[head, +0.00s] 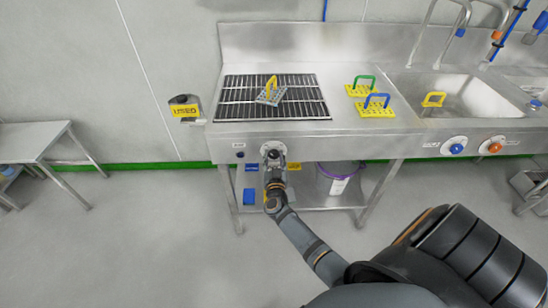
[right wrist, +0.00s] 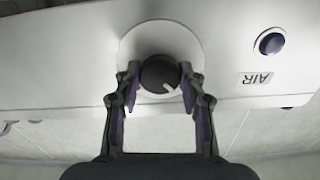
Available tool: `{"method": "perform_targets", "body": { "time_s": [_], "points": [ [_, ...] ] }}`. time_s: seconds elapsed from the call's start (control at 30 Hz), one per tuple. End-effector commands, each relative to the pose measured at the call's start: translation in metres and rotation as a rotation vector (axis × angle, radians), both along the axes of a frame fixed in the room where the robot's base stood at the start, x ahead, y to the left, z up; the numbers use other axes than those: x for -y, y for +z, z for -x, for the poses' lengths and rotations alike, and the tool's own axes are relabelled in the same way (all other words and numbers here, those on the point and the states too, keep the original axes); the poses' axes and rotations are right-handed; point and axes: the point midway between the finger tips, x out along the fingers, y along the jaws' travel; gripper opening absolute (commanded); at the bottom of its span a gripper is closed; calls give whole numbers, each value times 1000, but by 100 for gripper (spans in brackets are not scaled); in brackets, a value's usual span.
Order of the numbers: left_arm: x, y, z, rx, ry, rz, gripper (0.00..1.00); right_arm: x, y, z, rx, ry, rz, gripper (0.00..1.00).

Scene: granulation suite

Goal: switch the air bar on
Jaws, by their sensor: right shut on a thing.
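My right gripper (head: 273,160) is at the sink bench's front panel, below the black grille. In the right wrist view my right gripper (right wrist: 153,92) has its fingers on both sides of a dark round knob (right wrist: 158,74), shut on it. The knob has a white pointer mark and sits on a pale round plate. A dark blue round button (right wrist: 270,41) in a metal ring is beside it, next to an upside-down AIR label (right wrist: 254,79). The button also shows left of the gripper in the head view (head: 239,154). My left gripper is not in view.
The black grille (head: 235,96) holds a grey scoop-like piece with a yellow handle (head: 271,91). Two yellow perforated pieces (head: 376,109) lie to its right. A blue knob (head: 456,148) and an orange knob (head: 494,147) are farther right. A purple-rimmed bucket (head: 336,179) stands below.

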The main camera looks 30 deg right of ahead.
Motion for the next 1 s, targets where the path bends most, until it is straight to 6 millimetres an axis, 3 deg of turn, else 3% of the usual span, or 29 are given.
{"method": "perform_targets", "body": {
  "time_s": [0.43, 1.0],
  "points": [
    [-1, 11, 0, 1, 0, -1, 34, 0, 0, 0, 201, 0, -331, 9],
    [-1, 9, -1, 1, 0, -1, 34, 0, -2, 0, 484, -1, -793, 9]
  ]
}}
